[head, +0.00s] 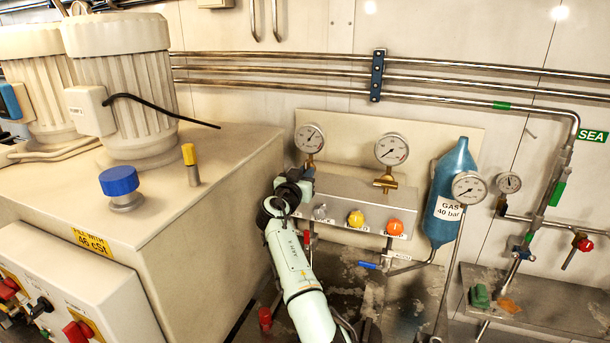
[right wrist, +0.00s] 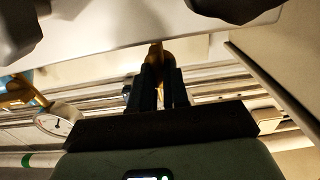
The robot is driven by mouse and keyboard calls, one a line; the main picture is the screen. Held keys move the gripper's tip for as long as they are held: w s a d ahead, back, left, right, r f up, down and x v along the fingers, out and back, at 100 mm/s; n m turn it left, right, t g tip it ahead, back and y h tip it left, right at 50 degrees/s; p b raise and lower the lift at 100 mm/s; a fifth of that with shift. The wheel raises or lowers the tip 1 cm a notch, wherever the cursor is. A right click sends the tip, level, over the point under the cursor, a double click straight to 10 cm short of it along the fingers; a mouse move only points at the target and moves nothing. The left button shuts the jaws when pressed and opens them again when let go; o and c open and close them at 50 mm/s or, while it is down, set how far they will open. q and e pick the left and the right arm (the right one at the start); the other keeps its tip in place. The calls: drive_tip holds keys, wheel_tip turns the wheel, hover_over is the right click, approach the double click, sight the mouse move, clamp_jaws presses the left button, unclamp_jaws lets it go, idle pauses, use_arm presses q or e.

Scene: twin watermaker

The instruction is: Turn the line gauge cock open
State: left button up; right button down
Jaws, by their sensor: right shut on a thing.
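Two round white gauges stand above a grey panel box, the left gauge (head: 310,138) and the middle gauge (head: 391,149). The middle gauge has a brass cock (head: 385,181) under it. My right gripper (head: 303,175) is just below the left gauge, at the back edge of the box, and hides most of that gauge's fitting. In the right wrist view my right gripper (right wrist: 160,78) is shut on a brass cock part (right wrist: 157,54). The middle gauge also shows in that view (right wrist: 57,119). The cock's handle angle is hidden by the fingers. My left gripper is not in view.
The grey panel box (head: 345,190) carries a grey, a yellow (head: 356,218) and an orange knob (head: 394,227). A blue gas bottle (head: 452,190) with a gauge stands to the right. A large beige tank unit (head: 215,150) stands close on the left.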

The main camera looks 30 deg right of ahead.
drive_tip(key=shift+r, duration=0.2)
idle(0.3)
drive_tip(key=c, duration=1.1)
unclamp_jaws()
drive_tip(key=shift+f, duration=0.1)
drive_tip(key=shift+f, duration=0.1)
drive_tip(key=shift+s+a+f+b, duration=0.15)
drive_tip(key=shift+a+b, duration=0.05)
drive_tip(key=shift+b, duration=0.15)
use_arm(q)
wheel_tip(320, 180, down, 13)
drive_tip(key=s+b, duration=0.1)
drive_tip(key=b, duration=1.1)
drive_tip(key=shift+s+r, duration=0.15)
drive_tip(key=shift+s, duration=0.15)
use_arm(e)
drive_tip(key=shift+r+v, duration=0.15)
drive_tip(key=shift+v, duration=3.05)
drive_tip(key=shift+r+v, duration=0.1)
drive_tip(key=shift+v, duration=3.1)
